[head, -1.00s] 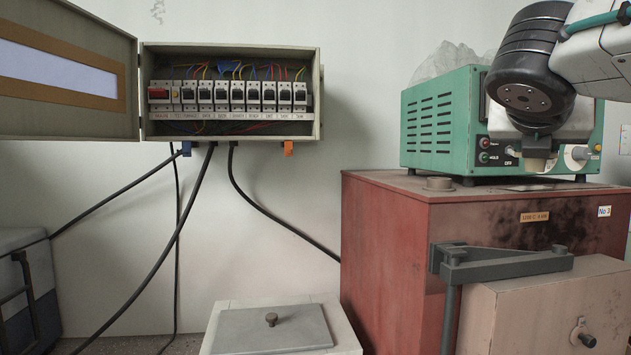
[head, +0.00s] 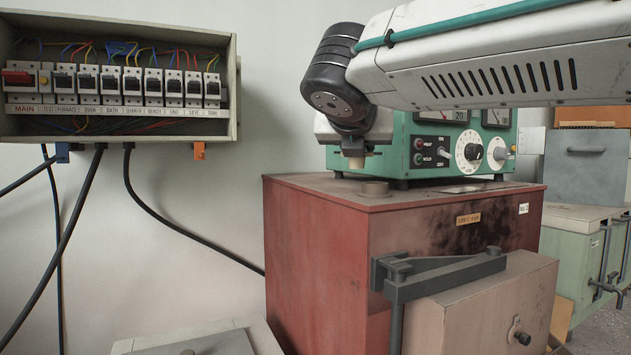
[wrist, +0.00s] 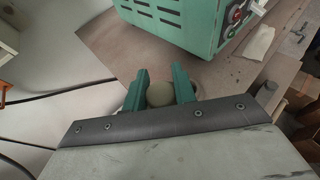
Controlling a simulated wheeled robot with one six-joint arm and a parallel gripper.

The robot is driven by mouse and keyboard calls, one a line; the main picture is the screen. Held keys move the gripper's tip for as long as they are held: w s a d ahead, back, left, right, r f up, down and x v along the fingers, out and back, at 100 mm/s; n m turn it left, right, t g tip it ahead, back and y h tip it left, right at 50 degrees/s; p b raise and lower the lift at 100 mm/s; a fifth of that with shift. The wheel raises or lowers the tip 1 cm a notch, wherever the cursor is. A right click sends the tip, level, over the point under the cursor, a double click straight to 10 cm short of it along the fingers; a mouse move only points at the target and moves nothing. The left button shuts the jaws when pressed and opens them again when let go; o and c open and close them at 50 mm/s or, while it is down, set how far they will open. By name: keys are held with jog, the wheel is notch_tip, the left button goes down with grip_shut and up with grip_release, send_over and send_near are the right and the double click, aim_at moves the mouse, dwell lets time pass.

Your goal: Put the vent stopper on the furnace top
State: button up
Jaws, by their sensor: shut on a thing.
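The vent stopper (wrist: 160,95) is a rounded beige piece between the two green fingers of my gripper (wrist: 159,83) in the wrist view. My gripper is shut on it. In the head view my gripper (head: 353,158) points down above the left part of the furnace top, and the stopper is hard to make out there. The furnace (head: 315,225) is a dark red box. A short round vent collar (head: 374,188) stands on its top, slightly right of and below my gripper in the picture. The stopper appears apart from the collar.
A green control unit (head: 428,162) stands on the furnace top, close behind and right of my gripper. A pale furnace door (head: 480,305) with a dark hinge bracket (head: 440,275) juts out in front. A breaker box (head: 120,120) with hanging cables is on the wall at left.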

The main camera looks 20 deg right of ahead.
jog(key=w, duration=0.5)
jog(key=w+d+f, duration=0.1)
jog(key=w, duration=0.5)
jog(key=w+d, duration=0.1)
jog(key=w, duration=0.4)
jog(key=shift+w+d+f, duration=0.1)
jog(key=shift+w+f, duration=0.05)
jog(key=shift+f, duration=0.1)
jog(key=shift+w+f, duration=0.1)
jog(key=shift+f, duration=1.65)
jog(key=shift+f, duration=0.15)
jog(key=o, duration=1)
jog(key=shift+s+a+r, duration=0.2)
jog(key=shift+s+r, duration=0.05)
jog(key=shift+r, duration=0.05)
jog(key=v, duration=1.1)
jog(key=shift+s+a, duration=0.1)
jog(key=shift+s, duration=0.1)
